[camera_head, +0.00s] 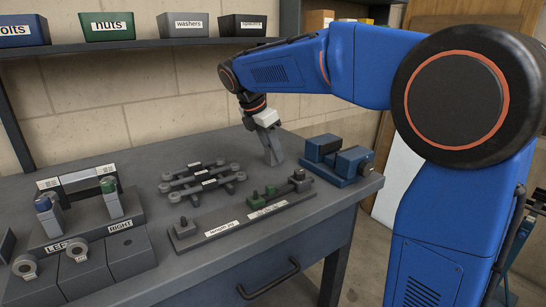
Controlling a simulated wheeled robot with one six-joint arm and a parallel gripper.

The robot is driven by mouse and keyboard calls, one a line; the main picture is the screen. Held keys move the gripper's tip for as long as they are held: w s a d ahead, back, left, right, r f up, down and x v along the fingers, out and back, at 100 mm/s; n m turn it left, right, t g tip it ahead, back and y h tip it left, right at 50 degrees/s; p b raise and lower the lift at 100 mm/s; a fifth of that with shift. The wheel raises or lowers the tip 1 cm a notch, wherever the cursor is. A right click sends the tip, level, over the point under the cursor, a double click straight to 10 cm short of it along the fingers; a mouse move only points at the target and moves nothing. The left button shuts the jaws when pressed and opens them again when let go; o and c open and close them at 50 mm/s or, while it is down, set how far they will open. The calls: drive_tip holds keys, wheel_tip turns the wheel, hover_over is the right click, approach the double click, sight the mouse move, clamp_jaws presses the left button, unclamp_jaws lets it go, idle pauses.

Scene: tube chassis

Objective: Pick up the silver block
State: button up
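My gripper (272,147) points down over the back of the grey workbench (222,163), left of the blue vise (352,162). Its pale body shows above grey fingers, seen nearly edge on. I cannot tell whether the fingers are apart or shut, whether they hold anything, or whether they touch the bench top. No separate silver block can be made out with certainty; one could be hidden behind or between the fingers.
Dark grey linked bars (203,178) lie left of my gripper. A labelled fixture plate (243,222) with green parts lies in front. A holder (85,212) marked LEFT and RIGHT stands at the left. Labelled bins, including a green nuts bin (107,27), sit on the shelf above.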

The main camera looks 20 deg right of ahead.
clamp_jaws()
drive_tip(key=shift+c, duration=1.9)
unclamp_jaws()
